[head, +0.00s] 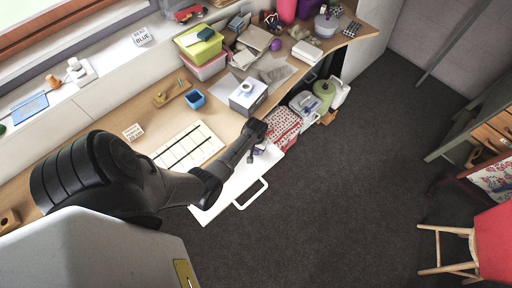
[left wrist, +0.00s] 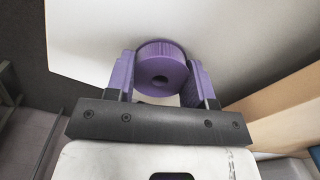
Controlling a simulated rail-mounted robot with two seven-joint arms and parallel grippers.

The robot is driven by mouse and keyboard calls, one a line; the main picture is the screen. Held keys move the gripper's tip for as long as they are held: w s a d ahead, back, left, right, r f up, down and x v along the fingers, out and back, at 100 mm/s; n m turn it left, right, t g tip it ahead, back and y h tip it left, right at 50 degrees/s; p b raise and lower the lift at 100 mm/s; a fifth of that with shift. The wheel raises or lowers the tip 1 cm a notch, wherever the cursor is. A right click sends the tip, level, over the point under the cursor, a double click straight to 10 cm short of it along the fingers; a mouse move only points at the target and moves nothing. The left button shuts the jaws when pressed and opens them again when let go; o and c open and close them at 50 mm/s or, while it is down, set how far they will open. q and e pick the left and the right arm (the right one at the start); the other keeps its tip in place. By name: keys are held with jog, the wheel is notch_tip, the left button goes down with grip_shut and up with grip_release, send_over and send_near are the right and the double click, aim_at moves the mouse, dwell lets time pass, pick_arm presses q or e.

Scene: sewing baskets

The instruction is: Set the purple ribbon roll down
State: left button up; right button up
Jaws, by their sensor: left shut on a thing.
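The purple ribbon roll (left wrist: 160,66) shows in the left wrist view as a short cylinder with a hole in its middle. It sits between the two fingers of my left gripper (left wrist: 160,76), which is shut on it. In the head view, my left gripper (head: 257,141) is near the front edge of the desk, above the white panel with a handle (head: 228,188). Only a small bit of purple shows there, and the roll is mostly hidden by the gripper. In the left wrist view a white surface (left wrist: 85,38) lies behind the roll; contact cannot be told. My right gripper is not in view.
A wooden desk (head: 165,118) holds a white lined sheet (head: 188,146), a blue cup (head: 195,99) and a white box (head: 248,96). A red-and-white patterned basket (head: 284,127) and a green container (head: 324,90) stand right of the gripper. The dark floor (head: 350,190) is open.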

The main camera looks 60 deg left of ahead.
pick_arm(q)
jog(key=shift+f, duration=0.1)
jog(key=o, duration=0.7)
jog(key=shift+f, duration=0.1)
jog(key=o, duration=0.5)
notch_tip(320, 180, up, 11)
jog(key=p, duration=0.2)
jog(key=s+d+r+m+t, duration=0.1)
jog(key=s+d+r+m, duration=0.3)
jog(key=d, duration=0.7)
jog(key=s+d+r+m+t, duration=0.2)
jog(key=s+d+r+m, duration=0.3)
jog(key=s+d+r, duration=0.4)
jog(key=s+d, duration=0.3)
jog(key=s, duration=0.1)
jog(key=shift+d+m+t, duration=0.25)
jog(key=shift+m+t, duration=0.05)
